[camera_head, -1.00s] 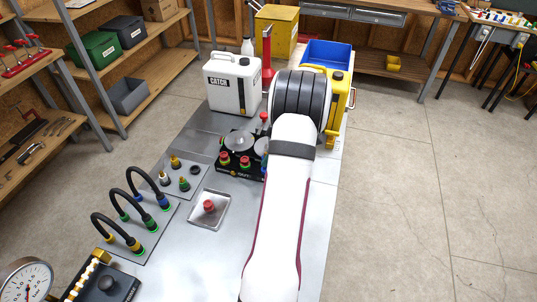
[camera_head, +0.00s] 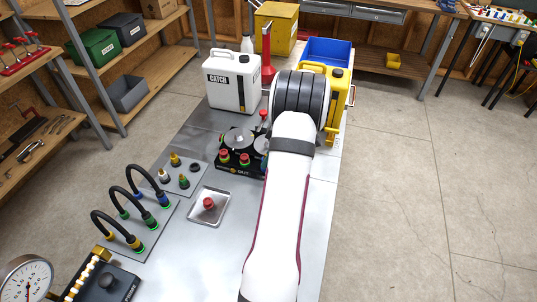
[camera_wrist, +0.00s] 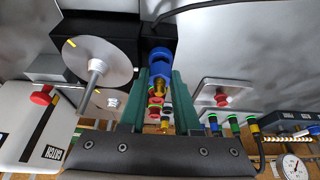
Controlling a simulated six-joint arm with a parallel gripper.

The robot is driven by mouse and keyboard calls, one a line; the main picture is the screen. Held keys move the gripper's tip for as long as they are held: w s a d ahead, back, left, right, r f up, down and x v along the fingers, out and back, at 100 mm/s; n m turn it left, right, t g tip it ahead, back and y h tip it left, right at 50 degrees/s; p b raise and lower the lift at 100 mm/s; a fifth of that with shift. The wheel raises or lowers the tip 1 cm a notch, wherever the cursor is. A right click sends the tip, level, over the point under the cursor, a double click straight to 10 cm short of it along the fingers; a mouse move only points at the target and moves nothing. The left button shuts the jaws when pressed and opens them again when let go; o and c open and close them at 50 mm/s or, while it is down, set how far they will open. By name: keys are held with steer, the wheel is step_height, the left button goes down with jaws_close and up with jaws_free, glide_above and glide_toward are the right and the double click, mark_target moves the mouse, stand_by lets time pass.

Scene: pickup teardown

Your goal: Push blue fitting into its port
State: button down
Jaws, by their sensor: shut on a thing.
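In the wrist view, my gripper (camera_wrist: 161,80) has its two green fingers closed on the blue fitting (camera_wrist: 160,60), which has a blue collar and a brass-coloured body. The fitting's blue end is at the face of a black block (camera_wrist: 155,28). Its port is hidden behind the fitting, and I cannot tell how deep the fitting sits. In the head view, the black unit (camera_head: 227,166) carries round metal discs and red-topped fittings with green rings. My arm covers my gripper and most of the blue fitting there.
A metal tray (camera_head: 222,214) holds a red-capped part (camera_head: 208,203). Left of it are a plate with several looped black hoses (camera_head: 105,217) and a small plate of fittings (camera_head: 183,183). A white CATCH can (camera_head: 226,82) and yellow can (camera_head: 339,88) stand behind. A gauge (camera_head: 27,279) is front left.

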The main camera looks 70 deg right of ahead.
steer(key=shift+f, duration=0.5)
stand_by(1.1)
steer(key=c, duration=0.5)
jaws_free()
steer(key=shift+c, duration=0.2)
steer(key=v, duration=1.6)
steer(key=w+a+r+m+g+y, duration=0.1)
steer(key=w+a+r, duration=0.2)
steer(key=w+a, duration=0.8)
steer(key=w+a+r+m+g+y, duration=0.15)
steer(key=w+a, duration=0.55)
steer(key=a, duration=0.8)
steer(key=s+a+m+g, duration=0.1)
steer(key=s+a, duration=0.2)
steer(key=a, duration=1.3)
steer(key=s+a+f+m+g, duration=0.1)
steer(key=s+a+f+m, duration=0.1)
steer(key=s+a, duration=0.5)
steer(key=shift+s+a+f+h, duration=0.2)
steer(key=shift+s+f+h, duration=0.25)
steer(key=shift+s, duration=0.4)
